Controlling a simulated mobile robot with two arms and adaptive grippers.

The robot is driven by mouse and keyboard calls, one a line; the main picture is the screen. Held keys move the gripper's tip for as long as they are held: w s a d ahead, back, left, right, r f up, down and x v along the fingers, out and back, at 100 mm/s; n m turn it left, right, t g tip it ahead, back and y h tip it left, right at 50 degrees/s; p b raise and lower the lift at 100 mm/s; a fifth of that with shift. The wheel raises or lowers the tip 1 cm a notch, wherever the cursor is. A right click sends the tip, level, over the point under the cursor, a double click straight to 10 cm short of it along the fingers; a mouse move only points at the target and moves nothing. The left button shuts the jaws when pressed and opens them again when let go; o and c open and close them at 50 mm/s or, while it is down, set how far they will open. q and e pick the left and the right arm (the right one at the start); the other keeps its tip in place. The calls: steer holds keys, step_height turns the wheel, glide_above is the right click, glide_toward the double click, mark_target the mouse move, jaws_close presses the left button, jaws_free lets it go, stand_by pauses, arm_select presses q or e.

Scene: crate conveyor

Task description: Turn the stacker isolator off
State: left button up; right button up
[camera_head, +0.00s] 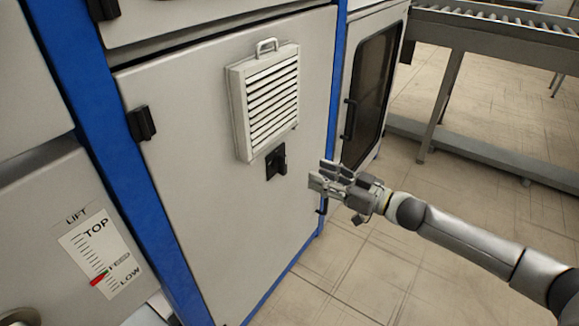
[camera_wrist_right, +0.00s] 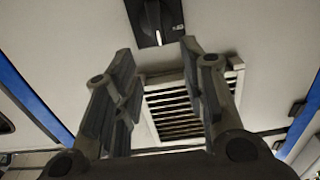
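The isolator is a small black rotary switch (camera_head: 276,162) on the grey cabinet door, just below the louvred vent. In the right wrist view the switch (camera_wrist_right: 154,18) shows at the top edge as a black plate with a knob, partly cut off by the frame. Its grip lies roughly along the picture's vertical, and I cannot read any label. My right gripper (camera_head: 320,176) is just right of the switch and apart from it. Its two fingers (camera_wrist_right: 158,52) are spread with nothing between them. My left gripper is not in view.
The louvred vent (camera_head: 268,98) with a handle juts from the door (camera_head: 190,160). Black hinges (camera_head: 141,123) and blue frame posts (camera_head: 110,170) flank it. A lift scale (camera_head: 100,255) is at lower left. A roller conveyor (camera_head: 500,30) stands at the back right. Floor (camera_head: 370,265) is clear.

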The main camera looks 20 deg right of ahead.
mark_target(286, 160)
steer(key=b+x, duration=0.1)
steer(key=x, duration=0.8)
steer(key=shift+w, duration=0.15)
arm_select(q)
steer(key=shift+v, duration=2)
arm_select(e)
steer(key=shift+w+a, duration=0.4)
steer(key=shift+c, duration=0.4)
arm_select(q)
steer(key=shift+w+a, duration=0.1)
arm_select(e)
jaws_close()
